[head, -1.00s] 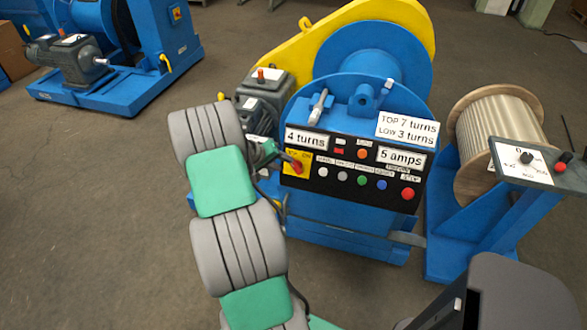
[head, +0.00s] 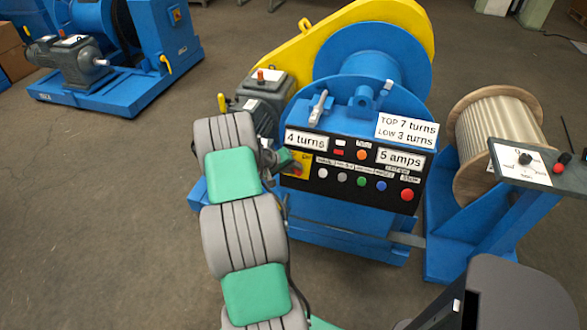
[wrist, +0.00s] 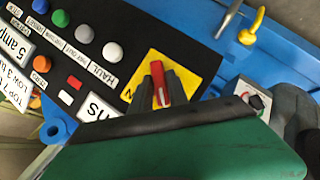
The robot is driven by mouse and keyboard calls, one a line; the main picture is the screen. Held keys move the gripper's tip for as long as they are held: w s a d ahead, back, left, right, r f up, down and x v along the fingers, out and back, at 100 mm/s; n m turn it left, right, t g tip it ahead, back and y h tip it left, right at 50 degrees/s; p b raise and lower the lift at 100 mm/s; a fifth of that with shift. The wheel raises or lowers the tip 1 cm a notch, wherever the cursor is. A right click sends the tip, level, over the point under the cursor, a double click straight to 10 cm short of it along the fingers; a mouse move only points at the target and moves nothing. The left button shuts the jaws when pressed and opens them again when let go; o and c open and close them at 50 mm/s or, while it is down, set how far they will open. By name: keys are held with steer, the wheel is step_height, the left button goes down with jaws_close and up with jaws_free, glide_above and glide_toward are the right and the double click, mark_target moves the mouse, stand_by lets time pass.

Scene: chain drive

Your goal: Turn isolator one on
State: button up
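The isolator is a red rotary handle (wrist: 161,84) on a yellow plate (wrist: 186,67), at the end of a black control panel. In the head view the yellow plate (head: 301,168) is partly covered by my gripper (head: 290,160), at the panel's left end. In the wrist view the two dark fingertips of my gripper (wrist: 159,93) stand on either side of the red handle, very close to it. I cannot tell whether they press on it. Most plate lettering is hidden, so the handle's setting is unclear.
The panel (head: 345,188) carries several push buttons, including a red one (head: 407,194), and signs near my fingers. A blue winch drum (head: 372,60) and yellow chain guard (head: 290,45) stand behind. A lever (head: 318,107) rises above the panel. A rope reel (head: 500,130) stands right.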

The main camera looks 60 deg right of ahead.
jaws_close()
steer(key=shift+m+b, duration=0.3)
steer(key=m+t+b, duration=0.1)
steer(key=m+t+y+b, duration=0.1)
steer(key=shift+s+d+f+m+b, duration=0.1)
steer(key=shift+s+m+b, duration=0.1)
steer(key=shift+m+b, duration=0.15)
steer(key=m+t+b, duration=0.2)
steer(key=m+b, duration=0.1)
steer(key=shift+s+t+y+b, duration=0.1)
steer(key=shift+t+y+b, duration=0.2)
steer(key=shift+y, duration=0.1)
steer(key=m+t+b, duration=0.2)
steer(key=m+b, duration=0.1)
steer(key=shift+s+t, duration=0.1)
steer(key=shift+t, duration=0.2)
steer(key=m+t+b, duration=0.2)
steer(key=m, duration=0.1)
steer(key=shift+m, duration=0.35)
